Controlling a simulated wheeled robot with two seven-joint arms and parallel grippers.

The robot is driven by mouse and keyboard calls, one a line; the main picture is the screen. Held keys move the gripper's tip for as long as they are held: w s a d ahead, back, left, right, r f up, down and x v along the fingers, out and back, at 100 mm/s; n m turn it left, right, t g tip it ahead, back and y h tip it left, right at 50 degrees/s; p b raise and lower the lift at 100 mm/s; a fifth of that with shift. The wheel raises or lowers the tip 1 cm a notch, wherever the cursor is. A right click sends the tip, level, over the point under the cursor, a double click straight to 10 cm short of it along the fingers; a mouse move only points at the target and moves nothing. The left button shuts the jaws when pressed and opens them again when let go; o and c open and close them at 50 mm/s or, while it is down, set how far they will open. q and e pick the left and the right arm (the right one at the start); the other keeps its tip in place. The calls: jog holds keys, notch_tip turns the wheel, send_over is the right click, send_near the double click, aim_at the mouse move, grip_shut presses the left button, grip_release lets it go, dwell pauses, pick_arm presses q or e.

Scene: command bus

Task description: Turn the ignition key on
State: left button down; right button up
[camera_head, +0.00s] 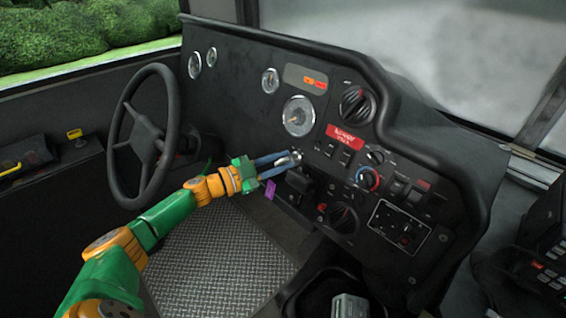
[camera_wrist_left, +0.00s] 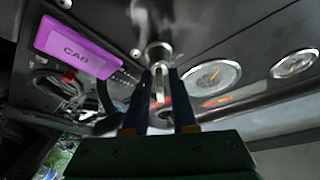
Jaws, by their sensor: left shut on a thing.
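The ignition key (camera_wrist_left: 160,84) sits in a round metal lock (camera_wrist_left: 158,50) on the underside-facing part of the dashboard in the left wrist view. A purple tag marked CAB (camera_wrist_left: 77,47) hangs beside it, and this tag also shows in the head view (camera_head: 270,189). My left gripper (camera_head: 298,157) reaches the dashboard right of the steering wheel. In the left wrist view its two blue fingers (camera_wrist_left: 173,84) stand on either side of the key, shut on it. In the head view the gripper hides most of the key. My right gripper is not in view.
The dashboard (camera_head: 240,95) carries gauges, a red label (camera_head: 346,137), knobs and switches close around the gripper. A dark lever housing (camera_head: 299,185) lies just below it. The ribbed floor (camera_head: 215,260) is clear.

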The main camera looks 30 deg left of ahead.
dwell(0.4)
pick_arm(q)
jog(key=c, duration=1)
grip_release()
jog(key=shift+o, duration=0.2)
jog(key=shift+s, duration=0.1)
jog(key=v, duration=0.7)
jog(key=shift+p, duration=0.4)
